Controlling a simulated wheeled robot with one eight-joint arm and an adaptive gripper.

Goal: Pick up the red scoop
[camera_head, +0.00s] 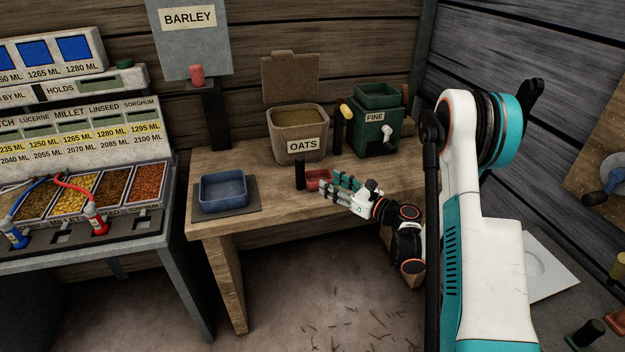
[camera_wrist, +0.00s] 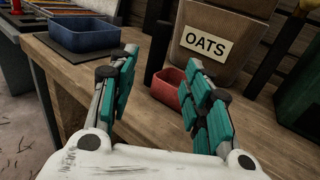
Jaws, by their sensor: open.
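The red scoop (camera_head: 316,179) sits on the wooden table in front of the oats bin, with a dark upright handle (camera_head: 300,174) at its left. In the wrist view the red scoop (camera_wrist: 168,88) shows between and beyond my fingers, partly hidden by the right finger. The dark handle (camera_wrist: 155,56) stands behind it there. My gripper (camera_head: 335,184) is open and empty at the scoop's right side in the head view. In the wrist view the teal fingers of my gripper (camera_wrist: 158,85) are spread apart, pointing toward the scoop. I cannot tell whether they touch it.
The oats bin (camera_head: 298,130) stands close behind the scoop. A green box marked FINE (camera_head: 374,137) stands at the back right. A blue tray (camera_head: 223,190) lies on a dark mat at the left. Bare tabletop (camera_head: 262,234) lies along the front edge.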

